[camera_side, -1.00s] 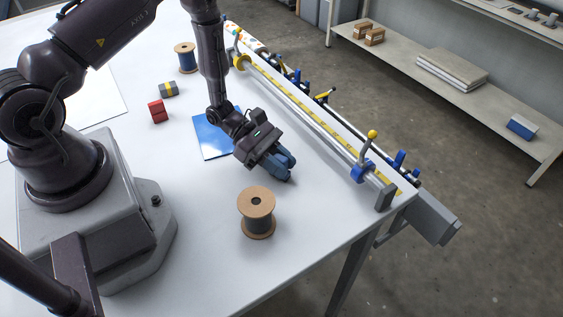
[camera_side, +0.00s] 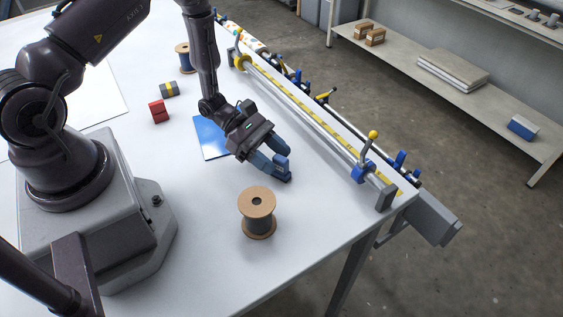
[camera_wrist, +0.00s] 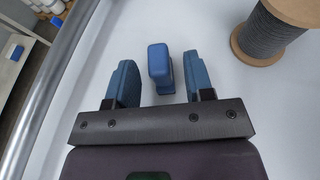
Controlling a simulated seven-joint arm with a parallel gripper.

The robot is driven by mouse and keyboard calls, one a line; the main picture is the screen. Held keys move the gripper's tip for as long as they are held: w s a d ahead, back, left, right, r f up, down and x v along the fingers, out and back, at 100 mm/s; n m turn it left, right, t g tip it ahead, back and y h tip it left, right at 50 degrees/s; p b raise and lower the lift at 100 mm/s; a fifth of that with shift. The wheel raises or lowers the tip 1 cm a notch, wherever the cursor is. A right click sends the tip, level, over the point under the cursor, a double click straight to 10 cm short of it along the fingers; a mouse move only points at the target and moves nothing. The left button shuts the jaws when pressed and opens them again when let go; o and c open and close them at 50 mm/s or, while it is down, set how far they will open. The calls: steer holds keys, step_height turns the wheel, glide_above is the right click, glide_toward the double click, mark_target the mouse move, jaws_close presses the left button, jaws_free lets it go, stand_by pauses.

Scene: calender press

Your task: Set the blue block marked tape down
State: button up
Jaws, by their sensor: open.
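A small blue block (camera_wrist: 159,64) stands between the two spread blue fingers of my gripper (camera_wrist: 160,80) in the wrist view. A gap shows on each side of it, so the fingers do not touch it. In the side view my gripper (camera_side: 284,166) is open, low over the white table. The blue block (camera_side: 281,161) shows there between the fingertips, partly hidden by them and close to them in colour. It appears to rest on the table. No tape marking can be read on it.
A spool of dark wire (camera_side: 257,212) stands close in front of my gripper. A blue sheet (camera_side: 208,138) lies behind it. A red block (camera_side: 158,111), a grey-yellow block (camera_side: 168,90) and another spool (camera_side: 185,60) are farther left. A roller rail (camera_side: 320,120) runs along the right edge.

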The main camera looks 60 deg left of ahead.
step_height(320, 180, up, 14)
steer(key=s+d+m+g, duration=0.2)
steer(key=m+g, duration=0.1)
steer(key=m, duration=0.3)
steer(key=s+a+r+m+t+y, duration=0.1)
steer(key=s+a+r+m+y, duration=0.1)
steer(key=s+r+m+y, duration=0.4)
steer(key=s+a+r+m+t+y, duration=0.2)
steer(key=s+r+m+y, duration=0.4)
steer(key=r+m, duration=0.4)
step_height(320, 180, up, 2)
steer(key=shift+s+a+r+t, duration=0.15)
steer(key=shift+s+a+t, duration=0.2)
steer(key=shift+a, duration=0.1)
